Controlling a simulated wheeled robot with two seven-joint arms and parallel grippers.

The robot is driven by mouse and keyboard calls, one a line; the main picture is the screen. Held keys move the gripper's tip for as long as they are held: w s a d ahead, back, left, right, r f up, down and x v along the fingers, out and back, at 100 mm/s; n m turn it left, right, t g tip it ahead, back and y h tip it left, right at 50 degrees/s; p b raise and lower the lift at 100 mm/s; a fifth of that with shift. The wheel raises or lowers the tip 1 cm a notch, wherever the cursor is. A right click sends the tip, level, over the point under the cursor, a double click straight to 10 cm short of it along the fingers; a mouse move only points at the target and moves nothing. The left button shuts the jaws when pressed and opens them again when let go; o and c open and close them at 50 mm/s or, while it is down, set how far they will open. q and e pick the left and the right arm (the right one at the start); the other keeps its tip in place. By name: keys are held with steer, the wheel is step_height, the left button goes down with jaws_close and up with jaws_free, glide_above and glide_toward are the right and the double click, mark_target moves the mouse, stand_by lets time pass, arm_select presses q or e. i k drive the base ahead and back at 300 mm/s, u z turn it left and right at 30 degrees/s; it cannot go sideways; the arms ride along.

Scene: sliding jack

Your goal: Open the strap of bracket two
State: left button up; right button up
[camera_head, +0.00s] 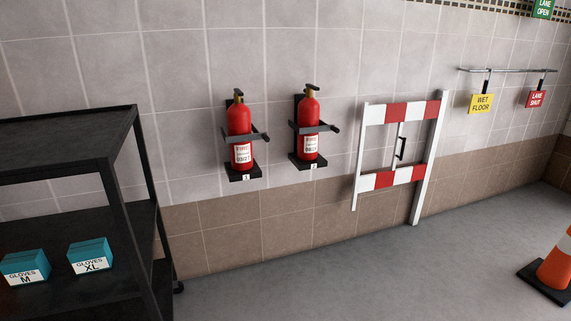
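Two red fire extinguishers hang upright on the tiled wall in black brackets. The left extinguisher (240,120) sits in the left bracket (243,175), whose small number label is too small to read surely. The right extinguisher (309,112) sits in the right bracket (297,155), whose label is also hard to read. A dark strap (241,135) with a handle at its right end crosses the left extinguisher. A similar strap (310,128) crosses the right one, its handle jutting right. Both straps appear closed across the extinguishers. Neither of my grippers is in view.
A black shelf rack (121,190) with two teal glove boxes (90,256) stands at the left. A red-white barrier (417,172) leans right of the brackets. An orange cone (556,265) is at far right. Grey floor (340,285) before the brackets is clear.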

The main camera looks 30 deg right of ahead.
mark_target(321, 128)
steer(key=u, duration=0.3)
steer(key=k, duration=0.35)
steer(key=z, duration=1.1)
steer(key=i, duration=0.35)
